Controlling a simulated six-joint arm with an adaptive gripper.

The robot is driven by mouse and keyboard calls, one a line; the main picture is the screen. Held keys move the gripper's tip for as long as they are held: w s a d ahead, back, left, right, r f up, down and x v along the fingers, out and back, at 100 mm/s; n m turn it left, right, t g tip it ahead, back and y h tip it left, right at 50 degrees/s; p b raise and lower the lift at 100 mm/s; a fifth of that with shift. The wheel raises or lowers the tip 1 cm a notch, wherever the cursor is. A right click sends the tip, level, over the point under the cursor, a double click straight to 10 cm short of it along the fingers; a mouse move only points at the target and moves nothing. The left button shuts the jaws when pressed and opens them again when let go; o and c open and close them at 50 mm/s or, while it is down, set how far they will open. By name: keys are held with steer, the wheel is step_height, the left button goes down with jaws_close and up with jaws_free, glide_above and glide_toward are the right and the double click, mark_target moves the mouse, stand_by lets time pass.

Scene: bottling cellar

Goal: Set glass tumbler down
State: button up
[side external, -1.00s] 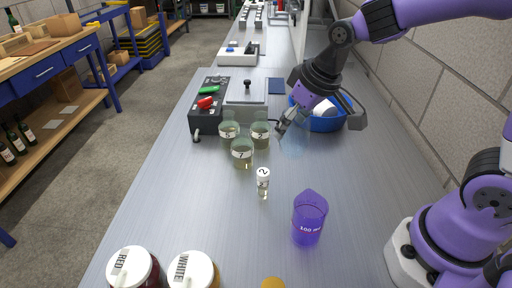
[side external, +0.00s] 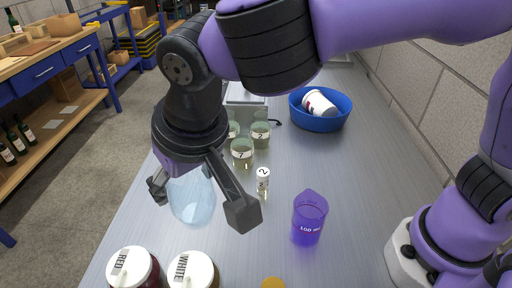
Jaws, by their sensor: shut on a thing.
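The glass tumbler (side external: 192,203) is pale blue and see-through. It is between the fingers of my gripper (side external: 200,200), which is shut on it. The tumbler looks close to upright, near the left edge of the grey bench (side external: 265,230), behind the two lidded jars. I cannot tell whether its base touches the bench or hangs above it. My gripper and arm hide part of the bench behind it.
A jar marked RED (side external: 133,268) and one marked WHITE (side external: 192,270) stand in front. A small vial (side external: 263,181), a purple beaker (side external: 309,218) and beakers with yellowish liquid (side external: 242,152) stand nearby. A blue bowl (side external: 320,121) holds a white container.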

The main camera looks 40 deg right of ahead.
steer(key=shift+w+d+f, duration=0.9)
steer(key=shift+w+f, duration=0.7)
steer(key=shift+f, duration=0.2)
steer(key=shift+w+d+f, duration=0.95)
steer(key=shift+w+f, duration=0.65)
steer(key=shift+f, duration=0.25)
steer(key=shift+w+d+f, duration=0.9)
steer(key=shift+w+f, duration=0.7)
steer(key=shift+f, duration=0.2)
steer(key=shift+f, duration=0.1)
steer(key=o, duration=1.2)
